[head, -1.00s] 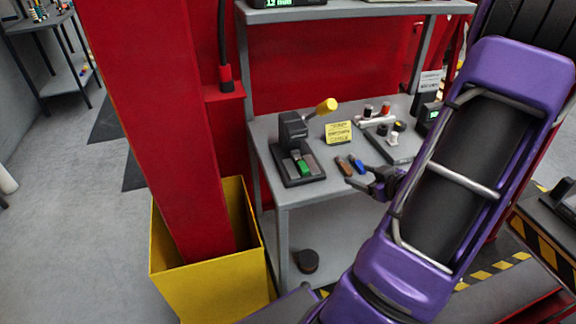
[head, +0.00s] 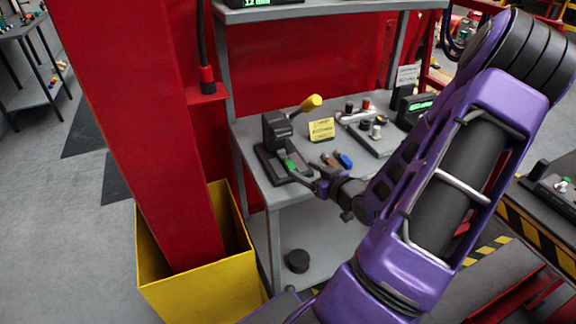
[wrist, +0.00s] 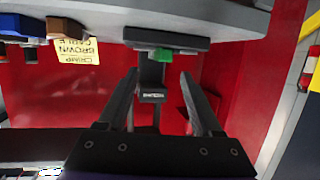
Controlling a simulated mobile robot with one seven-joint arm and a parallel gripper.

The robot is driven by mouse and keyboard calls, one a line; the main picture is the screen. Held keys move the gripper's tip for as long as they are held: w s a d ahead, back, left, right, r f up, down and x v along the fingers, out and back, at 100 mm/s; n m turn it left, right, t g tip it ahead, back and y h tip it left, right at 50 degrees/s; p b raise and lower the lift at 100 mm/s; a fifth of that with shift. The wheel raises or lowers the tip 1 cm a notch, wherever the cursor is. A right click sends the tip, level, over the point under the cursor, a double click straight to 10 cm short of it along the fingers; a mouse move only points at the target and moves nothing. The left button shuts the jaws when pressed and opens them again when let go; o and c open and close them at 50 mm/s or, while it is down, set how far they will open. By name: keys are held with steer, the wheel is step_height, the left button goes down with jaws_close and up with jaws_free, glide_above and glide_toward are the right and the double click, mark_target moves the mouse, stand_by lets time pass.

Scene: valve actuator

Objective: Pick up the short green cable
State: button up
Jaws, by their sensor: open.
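The short green cable (head: 290,164) is a small green piece at the base of a black crimping press (head: 276,132) with a yellow-ended lever, on the grey bench. It also shows in the wrist view (wrist: 164,54), in the upside-down picture, at the press base. My gripper (head: 304,178) is open and empty at the front right of the press, close to the green cable. In the wrist view its two fingers (wrist: 160,88) stand apart, with the press and green piece beyond and between them. I cannot tell whether a finger touches the cable.
A brown cable (head: 328,159) and a blue cable (head: 343,161) lie just right of my gripper. Behind them stands a yellow sign (head: 321,129). A grey fixture (head: 374,137) with knobs lies further right. A red post (head: 135,130) and yellow bin (head: 205,285) stand left.

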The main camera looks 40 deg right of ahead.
mark_target(288, 162)
steer(key=shift+b+x, duration=0.3)
steer(key=shift+x, duration=3.1)
steer(key=shift+a+r, duration=0.1)
steer(key=shift+a, duration=0.05)
jaws_close()
